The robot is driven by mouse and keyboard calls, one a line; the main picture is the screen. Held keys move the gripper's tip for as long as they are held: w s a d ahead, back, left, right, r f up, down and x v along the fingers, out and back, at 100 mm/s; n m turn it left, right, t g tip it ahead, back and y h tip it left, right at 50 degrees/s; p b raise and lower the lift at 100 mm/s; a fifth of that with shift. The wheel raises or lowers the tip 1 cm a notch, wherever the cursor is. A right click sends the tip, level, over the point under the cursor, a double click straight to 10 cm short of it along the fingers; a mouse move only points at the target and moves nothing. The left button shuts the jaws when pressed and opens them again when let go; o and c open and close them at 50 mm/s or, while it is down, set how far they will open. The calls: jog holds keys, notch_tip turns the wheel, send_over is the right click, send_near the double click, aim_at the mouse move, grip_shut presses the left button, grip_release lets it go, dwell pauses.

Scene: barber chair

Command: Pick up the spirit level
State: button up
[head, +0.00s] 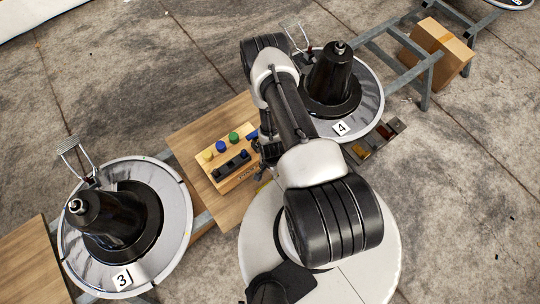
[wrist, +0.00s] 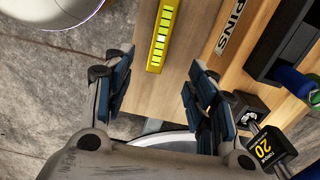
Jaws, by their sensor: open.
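The spirit level (wrist: 157,50) is a narrow bright-yellow bar with a lighter vial section. It lies on the wooden board in the wrist view, at the top centre, and runs out of the top of the picture. My gripper (wrist: 158,88) is open and empty, its two blue-padded fingers wide apart. The near end of the level lines up with the gap between them, just beyond the fingertips. In the head view my arm largely covers this spot, with only a sliver of yellow showing beside my gripper (head: 266,160).
A wooden pin block (head: 225,157) with coloured knobs and a black tray stands close by on the wooden board (head: 190,140). A black tool marked 20 (wrist: 264,150) is near my right finger. Round discs marked 3 (head: 180,205) and 4 (head: 371,90) flank the board.

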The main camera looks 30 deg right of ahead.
notch_tip(320, 180, down, 10)
jog(key=b, duration=0.3)
jog(key=shift+f, duration=0.25)
jog(key=f+b, duration=0.2)
jog(key=f, duration=0.3)
jog(key=shift+a+f+b, duration=0.1)
jog(key=shift+a+b, duration=0.25)
jog(key=shift+b, duration=0.05)
jog(key=shift+c, duration=0.2)
grip_shut()
